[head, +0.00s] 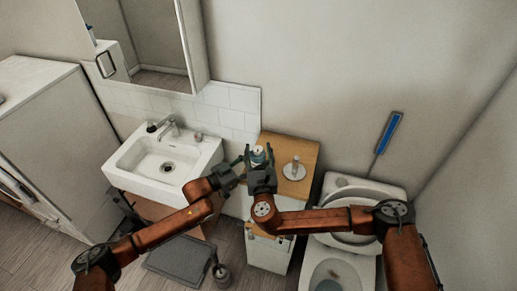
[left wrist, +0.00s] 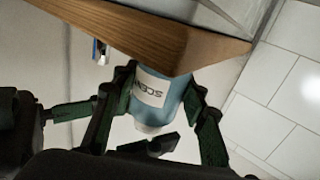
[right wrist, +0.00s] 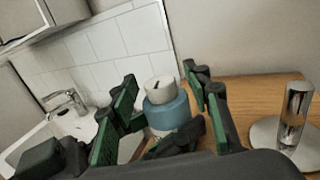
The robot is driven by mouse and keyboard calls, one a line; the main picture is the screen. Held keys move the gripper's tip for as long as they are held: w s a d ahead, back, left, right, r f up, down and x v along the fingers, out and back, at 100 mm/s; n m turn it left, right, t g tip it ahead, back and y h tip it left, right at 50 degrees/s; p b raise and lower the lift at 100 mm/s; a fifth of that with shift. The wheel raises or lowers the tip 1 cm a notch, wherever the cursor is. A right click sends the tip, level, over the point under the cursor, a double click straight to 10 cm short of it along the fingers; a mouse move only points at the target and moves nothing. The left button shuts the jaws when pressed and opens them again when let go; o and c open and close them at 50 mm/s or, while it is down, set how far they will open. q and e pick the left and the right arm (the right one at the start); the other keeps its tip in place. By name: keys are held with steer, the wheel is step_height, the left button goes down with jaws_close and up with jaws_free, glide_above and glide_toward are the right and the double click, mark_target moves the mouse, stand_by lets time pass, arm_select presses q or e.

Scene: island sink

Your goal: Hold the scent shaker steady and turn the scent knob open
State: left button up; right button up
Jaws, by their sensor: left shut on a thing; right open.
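The scent shaker (head: 258,156) stands on the wooden cabinet top (head: 301,150) near its left edge. In the left wrist view, which is upside down, its blue body with a white label (left wrist: 155,90) sits between the fingers of my left gripper (left wrist: 162,86), which is shut on it. The white scent knob (right wrist: 160,90) with a dark mark tops the blue body in the right wrist view. My right gripper (right wrist: 160,82) is open, its fingers on either side of the knob with gaps visible. In the head view the grippers partly hide the shaker.
A chrome post on a round base (right wrist: 298,115) stands on the cabinet top, right of the shaker. A white sink (head: 165,160) lies to the left, with a tiled wall behind. A toilet (head: 350,220) stands to the right.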

steer(key=shift+w, duration=0.55)
steer(key=shift+c, duration=0.6)
steer(key=c, duration=1.1)
